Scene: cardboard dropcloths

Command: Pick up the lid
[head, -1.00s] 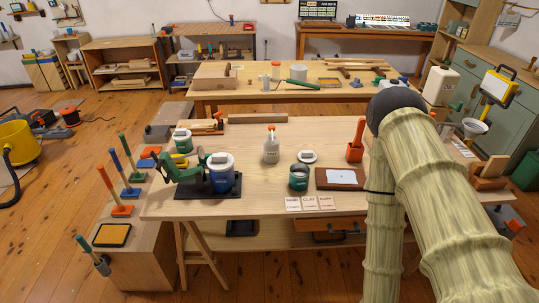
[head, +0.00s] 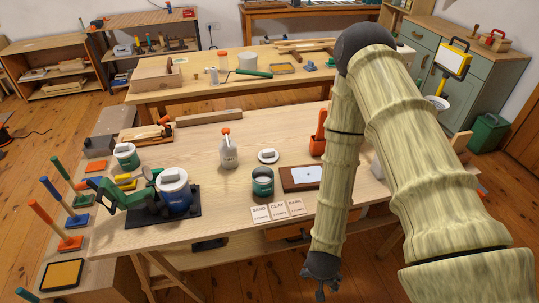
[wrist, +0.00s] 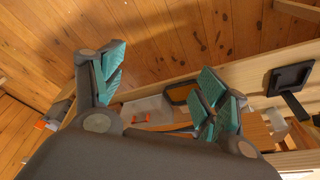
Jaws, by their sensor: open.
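My gripper (head: 321,270) hangs in front of the bench at the lower middle of the head view, below the level of the top and well apart from the lid. In the wrist view the gripper (wrist: 160,88) has its teal-padded fingers spread wide with nothing between them. The lid does not show in the wrist view.
A white bottle (head: 228,152) stands left of the lid. A framed board (head: 302,178) lies right of the tin, with cards (head: 277,210) in front. A blue pot (head: 173,190) and green clamp stand at left. The bench's front edge lies near my gripper.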

